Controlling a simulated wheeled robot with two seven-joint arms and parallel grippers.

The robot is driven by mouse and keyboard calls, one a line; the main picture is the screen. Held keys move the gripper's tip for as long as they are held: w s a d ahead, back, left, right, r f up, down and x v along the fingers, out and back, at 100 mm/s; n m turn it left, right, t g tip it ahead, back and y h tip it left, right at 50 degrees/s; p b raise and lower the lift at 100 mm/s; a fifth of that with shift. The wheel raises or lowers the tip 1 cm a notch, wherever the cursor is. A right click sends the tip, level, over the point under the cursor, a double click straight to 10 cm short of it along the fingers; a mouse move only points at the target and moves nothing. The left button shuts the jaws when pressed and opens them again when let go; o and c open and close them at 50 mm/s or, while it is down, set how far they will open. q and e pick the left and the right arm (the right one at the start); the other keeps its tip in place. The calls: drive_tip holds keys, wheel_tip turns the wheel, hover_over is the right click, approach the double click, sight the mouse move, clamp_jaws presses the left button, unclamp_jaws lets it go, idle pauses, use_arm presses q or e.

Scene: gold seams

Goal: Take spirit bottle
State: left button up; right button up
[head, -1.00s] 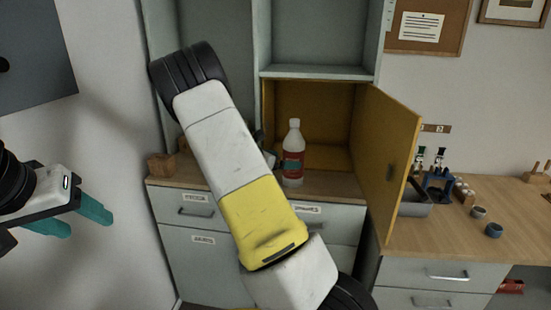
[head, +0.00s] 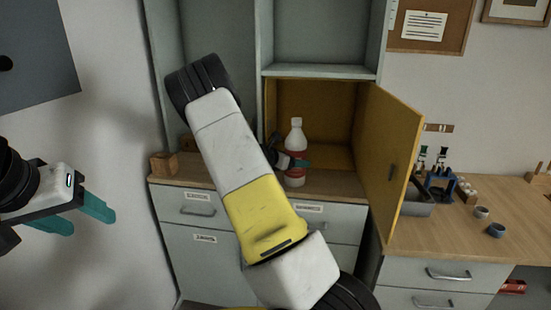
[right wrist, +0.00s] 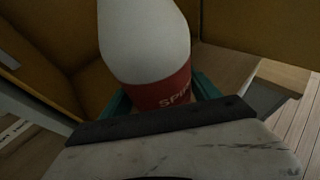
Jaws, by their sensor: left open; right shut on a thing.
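The spirit bottle (head: 296,139) is white with a red label and stands upright at the front of the open yellow-lined cabinet compartment. My right gripper (head: 301,163) is at the bottle's label, with a teal finger across it; much of this gripper is hidden behind my own arm. In the right wrist view the bottle (right wrist: 146,40) fills the upper middle, and the teal fingers of my right gripper (right wrist: 165,97) are on both sides of its red label, shut on it. My left gripper (head: 75,216) is open and empty at the far left, away from the cabinet.
The yellow cabinet door (head: 391,165) stands open to the right of the bottle. A wooden block (head: 163,164) sits on the counter at left. The right worktop (head: 460,236) holds small cups (head: 496,230) and a blue rack (head: 436,184). A shelf edge (head: 318,72) runs above the compartment.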

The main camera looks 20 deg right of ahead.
clamp_jaws()
drive_tip(key=shift+r, duration=0.1)
drive_tip(key=shift+r, duration=0.1)
